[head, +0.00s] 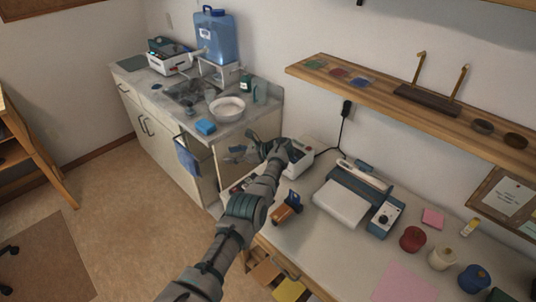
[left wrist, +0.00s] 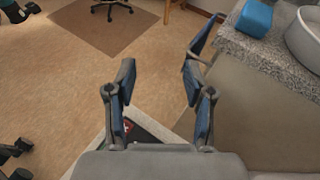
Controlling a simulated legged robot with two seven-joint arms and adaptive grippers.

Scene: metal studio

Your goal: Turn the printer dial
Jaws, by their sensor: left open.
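A blue and white machine (head: 342,203), which looks like the printer, sits on the white worktable. A small dark dial (head: 384,215) shows on the blue panel at its right front. My left gripper (head: 243,149) is open and empty, beyond the table's left edge near the counter. It is well to the left of the machine and apart from the dial. In the left wrist view its two fingers (left wrist: 160,68) are spread, with only floor between them. The dial is not in the left wrist view. My right gripper is in neither view.
A smaller white device (head: 299,163) stands partly behind my left wrist. An orange-brown object (head: 286,209) lies left of the machine. Red, white and blue jars (head: 443,257) stand to its right. A wooden shelf (head: 430,112) overhangs the table's back. A counter with a sink (head: 190,93) stands left.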

